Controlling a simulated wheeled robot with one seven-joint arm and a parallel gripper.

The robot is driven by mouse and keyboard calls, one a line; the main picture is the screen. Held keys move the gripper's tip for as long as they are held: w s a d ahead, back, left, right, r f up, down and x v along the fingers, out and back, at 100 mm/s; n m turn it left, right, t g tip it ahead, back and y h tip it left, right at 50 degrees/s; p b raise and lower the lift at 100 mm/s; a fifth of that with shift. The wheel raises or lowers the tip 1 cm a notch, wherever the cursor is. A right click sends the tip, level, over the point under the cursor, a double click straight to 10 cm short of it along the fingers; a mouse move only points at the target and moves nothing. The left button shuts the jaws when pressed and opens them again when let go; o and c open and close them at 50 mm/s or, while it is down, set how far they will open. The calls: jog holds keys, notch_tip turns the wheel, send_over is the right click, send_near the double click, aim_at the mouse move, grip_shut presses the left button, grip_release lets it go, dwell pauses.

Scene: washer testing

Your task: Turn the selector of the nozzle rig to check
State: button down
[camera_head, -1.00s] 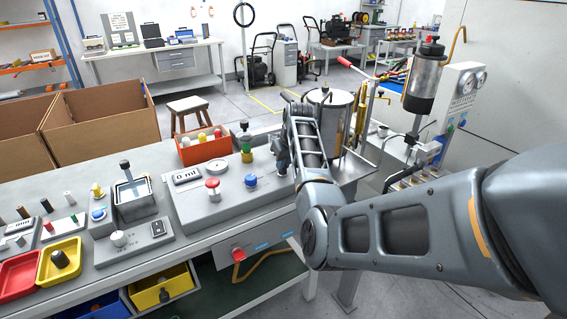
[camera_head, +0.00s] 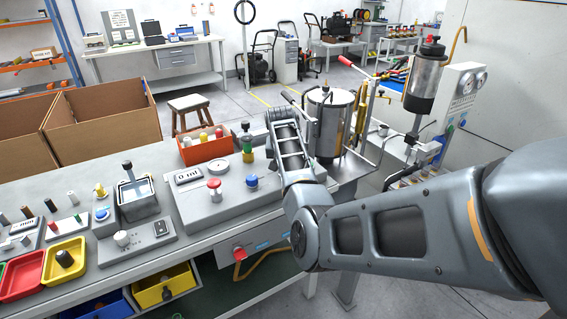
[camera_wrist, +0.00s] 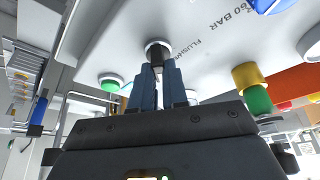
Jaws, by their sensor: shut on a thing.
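The nozzle rig, as far as I can tell, is the pale grey panel box (camera_head: 222,207) in the middle of the bench in the head view. In the wrist view its pale panel (camera_wrist: 140,25) carries the printed words "FLUSH" and "60 BAR". My gripper (camera_wrist: 155,84) is shut on a small dark knob (camera_wrist: 156,54) with a white collar on that panel, apparently the selector. Its pointer and the marking it faces cannot be made out. In the head view my arm hides the knob and my fingertips.
A red knob (camera_head: 214,189) and a blue knob (camera_head: 252,181) stand on the box, left of my arm. An orange bin (camera_head: 207,150) and a yellow-green post (camera_head: 247,146) stand behind. A metal tank (camera_head: 329,122) stands close to the right. A green button (camera_wrist: 110,83) lies near my fingers.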

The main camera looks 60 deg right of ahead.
jog(key=shift+w+m+g, duration=0.1)
jog(key=shift+m+g, duration=0.3)
jog(key=shift+m, duration=0.6)
jog(key=c, duration=1.1)
grip_release()
jog(key=shift+c, duration=0.2)
jog(key=v, duration=0.7)
jog(key=shift+a+r+b, duration=0.2)
jog(key=shift+r+b, duration=0.15)
jog(key=shift+b, duration=0.1)
